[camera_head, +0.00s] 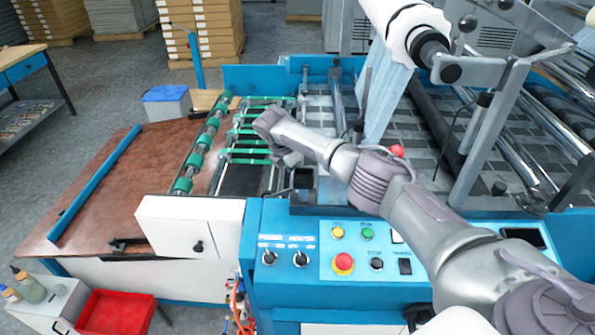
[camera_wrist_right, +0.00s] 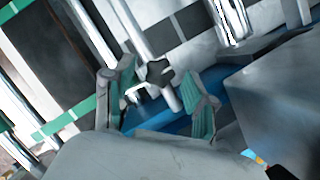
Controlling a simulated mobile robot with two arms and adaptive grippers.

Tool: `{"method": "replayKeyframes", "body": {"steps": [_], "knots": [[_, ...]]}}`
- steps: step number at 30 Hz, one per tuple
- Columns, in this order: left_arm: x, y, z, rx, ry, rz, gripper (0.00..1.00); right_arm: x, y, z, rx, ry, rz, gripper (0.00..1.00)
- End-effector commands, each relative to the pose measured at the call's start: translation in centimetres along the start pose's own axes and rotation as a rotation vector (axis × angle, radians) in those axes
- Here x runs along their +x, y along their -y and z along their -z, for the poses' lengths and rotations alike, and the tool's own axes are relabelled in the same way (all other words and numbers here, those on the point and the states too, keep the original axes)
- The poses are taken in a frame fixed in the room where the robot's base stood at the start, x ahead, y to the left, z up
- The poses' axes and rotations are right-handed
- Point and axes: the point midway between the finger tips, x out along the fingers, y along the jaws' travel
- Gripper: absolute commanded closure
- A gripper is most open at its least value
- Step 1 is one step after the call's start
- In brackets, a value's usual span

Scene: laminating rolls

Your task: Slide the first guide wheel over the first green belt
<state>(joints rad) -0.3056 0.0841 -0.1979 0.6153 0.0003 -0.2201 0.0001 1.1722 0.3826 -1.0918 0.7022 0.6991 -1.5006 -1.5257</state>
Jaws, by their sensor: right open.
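My right arm reaches from the right across the machine in the head view; its gripper (camera_head: 284,160) is largely hidden by the wrist. In the right wrist view my right gripper (camera_wrist_right: 155,88) is open, its two teal-padded fingers apart. Several green belts (camera_head: 245,151) run across the rollers left of the gripper. A green belt (camera_wrist_right: 62,124) also shows at left in the wrist view. My left gripper is out of view.
A bar with several green rollers (camera_head: 195,160) stands left of the belts. The blue control panel (camera_head: 350,255) lies below my arm. Metal frame posts (camera_head: 490,140) rise at right. The brown table (camera_head: 110,180) at left has a broad clear surface.

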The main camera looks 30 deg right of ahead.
Motion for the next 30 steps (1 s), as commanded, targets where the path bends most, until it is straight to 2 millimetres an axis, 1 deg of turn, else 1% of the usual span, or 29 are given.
{"method": "replayKeyframes", "body": {"steps": [5, 12, 15, 18, 23, 30], "knots": [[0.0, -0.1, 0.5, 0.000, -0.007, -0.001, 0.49, -2.1, -0.1, 0.0, -0.001, -0.001, -0.004, 0.44], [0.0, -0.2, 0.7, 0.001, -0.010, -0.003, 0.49, -7.3, -0.1, -0.1, 0.000, 0.000, -0.005, 0.44], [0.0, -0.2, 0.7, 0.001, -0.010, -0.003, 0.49, -9.2, -0.1, -0.1, 0.001, 0.000, -0.004, 0.44], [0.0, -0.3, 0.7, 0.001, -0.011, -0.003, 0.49, -10.6, -0.1, 0.0, 0.001, 0.000, -0.002, 0.44], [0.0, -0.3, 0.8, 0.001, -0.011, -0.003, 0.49, -11.8, 0.0, -0.1, 0.001, 0.000, -0.001, 0.44], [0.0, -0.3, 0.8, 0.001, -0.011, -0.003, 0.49, -11.9, 0.0, 0.0, 0.001, 0.000, 0.000, 0.44]]}}
